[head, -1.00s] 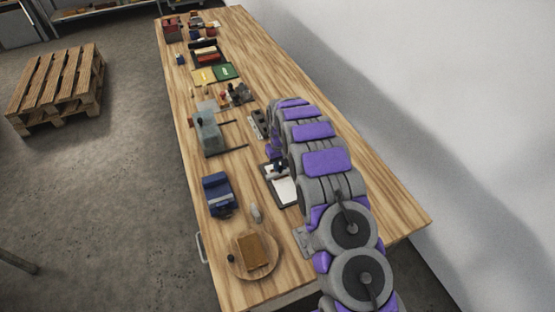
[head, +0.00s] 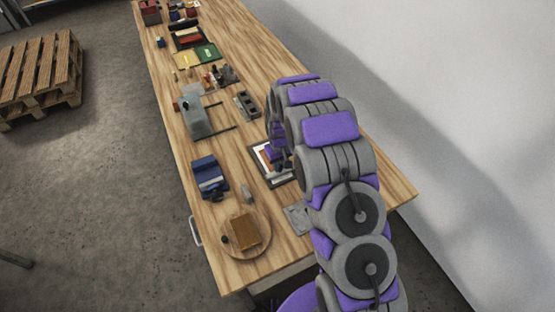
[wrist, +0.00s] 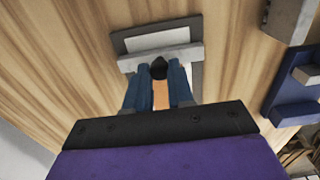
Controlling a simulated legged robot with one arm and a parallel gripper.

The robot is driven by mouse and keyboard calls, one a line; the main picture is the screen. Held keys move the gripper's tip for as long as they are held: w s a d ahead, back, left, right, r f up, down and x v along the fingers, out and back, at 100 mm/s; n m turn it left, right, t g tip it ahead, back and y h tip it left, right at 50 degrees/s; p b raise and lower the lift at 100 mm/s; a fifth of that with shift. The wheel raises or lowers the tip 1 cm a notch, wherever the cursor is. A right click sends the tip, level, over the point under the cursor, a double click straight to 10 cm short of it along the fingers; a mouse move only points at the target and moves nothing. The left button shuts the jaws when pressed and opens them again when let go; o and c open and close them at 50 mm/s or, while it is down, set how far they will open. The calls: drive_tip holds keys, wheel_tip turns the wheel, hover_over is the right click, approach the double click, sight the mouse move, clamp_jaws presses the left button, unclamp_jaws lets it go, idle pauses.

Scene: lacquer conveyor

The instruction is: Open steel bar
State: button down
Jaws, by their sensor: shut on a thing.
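The steel bar (wrist: 190,54) is a light grey bar lying across a dark-framed board with a white sheet (wrist: 155,40) in the wrist view. My gripper (wrist: 158,78) is shut at the bar's near side, with a black knob (wrist: 158,68) between its blue-grey fingertips. An orange-tan strip (wrist: 162,95) shows between the fingers. In the head view my gripper (head: 281,162) is over the dark-framed board (head: 288,183), and my arm hides part of both. I cannot tell how far the bar is raised.
A blue device (head: 209,178), a round wooden board with a brown block (head: 262,245) and a grey machine (head: 195,112) stand to the left on the wooden table. A grey slotted block (head: 247,104) is behind the board. A white wall runs along the right.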

drive_tip(key=c, duration=1)
unclamp_jaws()
wheel_tip(320, 180, up, 17)
drive_tip(key=shift+a+r+p, duration=0.1)
drive_tip(key=shift+r+p, duration=0.05)
drive_tip(key=shift+p, duration=0.5)
